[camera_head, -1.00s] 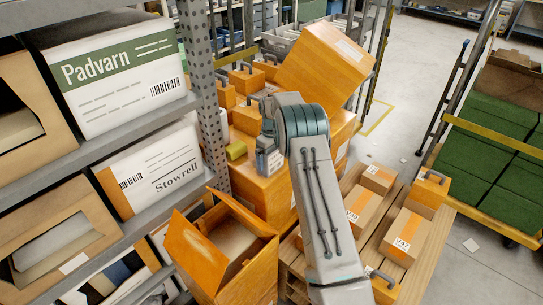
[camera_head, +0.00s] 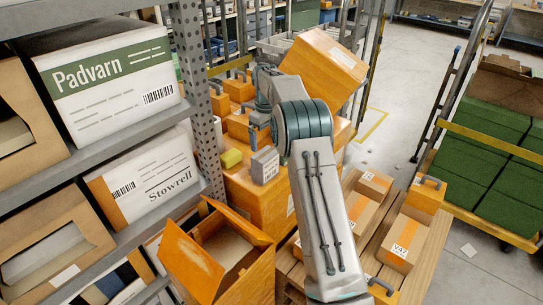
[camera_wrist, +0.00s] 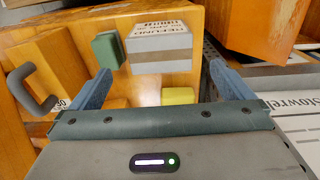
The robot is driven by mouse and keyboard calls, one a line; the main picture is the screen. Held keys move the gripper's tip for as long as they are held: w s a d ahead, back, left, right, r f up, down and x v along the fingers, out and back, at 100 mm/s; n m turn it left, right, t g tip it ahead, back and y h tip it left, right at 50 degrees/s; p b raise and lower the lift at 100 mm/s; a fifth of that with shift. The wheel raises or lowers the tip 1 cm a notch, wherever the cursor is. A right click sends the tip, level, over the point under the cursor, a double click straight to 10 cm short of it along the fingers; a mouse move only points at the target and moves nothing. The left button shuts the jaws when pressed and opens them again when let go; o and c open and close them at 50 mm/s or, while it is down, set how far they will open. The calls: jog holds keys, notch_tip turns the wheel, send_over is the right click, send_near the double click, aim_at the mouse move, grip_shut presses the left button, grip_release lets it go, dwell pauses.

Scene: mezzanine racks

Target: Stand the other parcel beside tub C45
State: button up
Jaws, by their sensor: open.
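My gripper (camera_head: 258,128) is open and empty above the top of a large orange box (camera_head: 255,195); its two fingers show in the wrist view (camera_wrist: 162,88). A grey carton with a white printed label (camera_head: 265,165) stands on that box; it also shows in the wrist view (camera_wrist: 162,50), ahead of and between the fingertips, apart from them. A small green block (camera_wrist: 107,50) is beside it, and a yellow block (camera_head: 232,158) lies near. Orange tubs with grey handles (camera_head: 240,88) stand behind. No label reading C45 is legible, and I cannot tell which thing is the parcel.
A shelf rack with an upright post (camera_head: 195,85) and white cartons (camera_head: 108,75) is close on the left. An open orange box (camera_head: 220,250) stands in front. A pallet (camera_head: 430,245) with cartons, one marked V47 (camera_head: 403,243), is right. A large tilted orange box (camera_head: 323,62) is behind.

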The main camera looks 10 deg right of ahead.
jog(key=s+a+r+m+t, duration=0.1)
jog(key=s+r+m, duration=0.1)
jog(key=s+r, duration=0.65)
jog(key=s+a+r+m+t, duration=0.15)
jog(key=s+r, duration=0.35)
jog(key=s, duration=0.7)
jog(key=s+f+m, duration=0.2)
jog(key=s, duration=1)
jog(key=s+f+m, duration=0.2)
jog(key=s+f, duration=0.1)
jog(key=s, duration=0.8)
jog(key=w+a+f+m+y, duration=0.2)
jog(key=w+a+m+y, duration=0.25)
jog(key=w+m, duration=0.2)
jog(key=m+t+y, duration=0.4)
jog(key=m+t, duration=0.5)
jog(key=m, duration=1.3)
send_near(271, 160)
jog(key=x, duration=0.7)
jog(key=shift+a, duration=0.15)
jog(key=shift+d+f+p+x, duration=0.15)
jog(key=shift+p+x, duration=0.4)
jog(key=shift+x, duration=1)
jog(key=shift+d+f+p+x, duration=0.15)
jog(key=shift+p+x, duration=0.4)
jog(key=shift+x, duration=1)
